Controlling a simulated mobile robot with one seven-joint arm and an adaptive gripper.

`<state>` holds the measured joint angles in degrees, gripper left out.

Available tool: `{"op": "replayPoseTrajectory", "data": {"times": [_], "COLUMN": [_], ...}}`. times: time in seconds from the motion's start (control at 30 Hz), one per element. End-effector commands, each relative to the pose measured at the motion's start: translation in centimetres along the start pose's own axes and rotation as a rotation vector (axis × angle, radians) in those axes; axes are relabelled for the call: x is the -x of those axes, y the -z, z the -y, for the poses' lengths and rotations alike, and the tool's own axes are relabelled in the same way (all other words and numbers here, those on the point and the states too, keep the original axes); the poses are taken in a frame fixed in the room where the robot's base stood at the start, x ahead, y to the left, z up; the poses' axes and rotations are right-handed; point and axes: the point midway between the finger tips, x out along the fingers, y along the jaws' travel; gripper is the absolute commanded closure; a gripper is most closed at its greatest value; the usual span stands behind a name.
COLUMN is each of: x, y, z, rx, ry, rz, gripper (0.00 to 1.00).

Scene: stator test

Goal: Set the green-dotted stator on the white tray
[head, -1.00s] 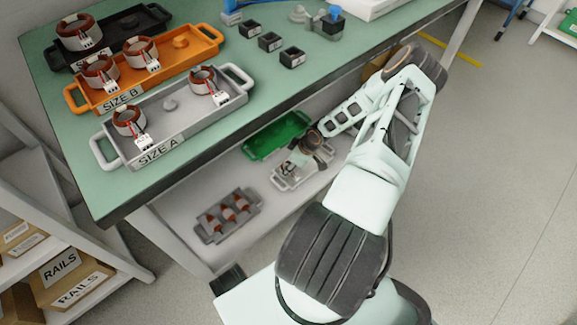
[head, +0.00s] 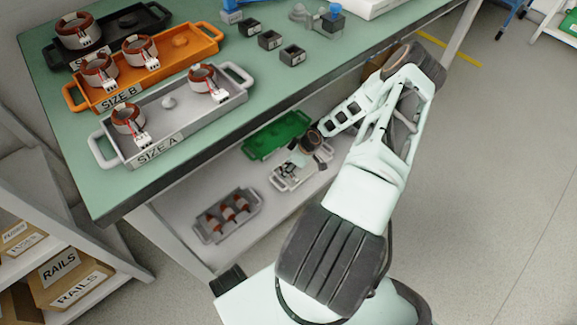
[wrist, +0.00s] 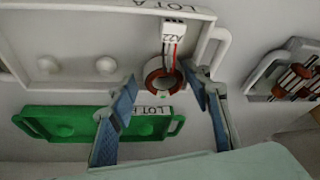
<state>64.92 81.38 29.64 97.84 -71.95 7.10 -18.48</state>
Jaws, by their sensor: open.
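The white tray (wrist: 75,42), marked LOT A, lies on the lower shelf; in the head view (head: 283,184) my arm end partly covers it. In the head view the gripper (head: 294,170) is small and low over the white tray.
A green tray (head: 258,150) lies beside the white one. A grey tray (head: 200,232) with several stators is on the same shelf. The tabletop (head: 75,150) above carries SIZE A, orange SIZE B and black trays with stators, plus small dark bins.

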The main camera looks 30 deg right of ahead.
Motion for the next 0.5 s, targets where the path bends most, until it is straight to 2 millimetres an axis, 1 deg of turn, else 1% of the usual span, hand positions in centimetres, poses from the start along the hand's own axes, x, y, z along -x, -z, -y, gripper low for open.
{"op": "replayPoseTrajectory", "data": {"times": [0.27, 0.5], "x": [0.2, 1.4], "y": [0.1, 0.6], "z": [0.1, 0.1], "rx": [0.000, -0.001], "ry": [0.001, 0.001], "rz": [0.001, 0.001], "gripper": [0.55, 0.55]}}
